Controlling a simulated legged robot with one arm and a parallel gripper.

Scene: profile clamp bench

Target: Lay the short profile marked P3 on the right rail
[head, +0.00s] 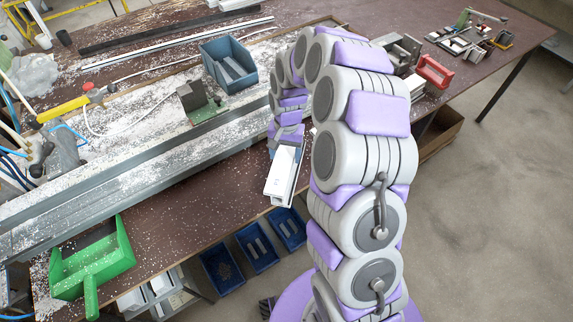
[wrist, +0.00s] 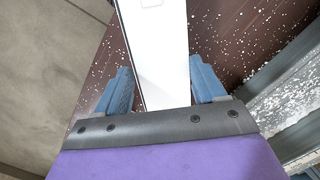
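My gripper (wrist: 163,88) has its two blue fingers against both sides of a white profile (wrist: 160,50). In the head view the profile (head: 283,176) sticks out from my gripper over the near edge of the bench. A faint outlined mark shows at the top of the wrist view, but I cannot read P3. Long grey metal rails (head: 130,181) run across the bench, left of my gripper. The wrist view shows grey rail metal (wrist: 291,97) at the right, apart from the profile. My arm hides part of the bench.
White chips cover much of the bench (head: 182,215). A dark clamp block (head: 192,96) stands by the rails, with a blue bin (head: 229,65) behind it. A green dustpan-like tray (head: 92,262) lies front left. Blue bins (head: 222,271) sit below the near edge.

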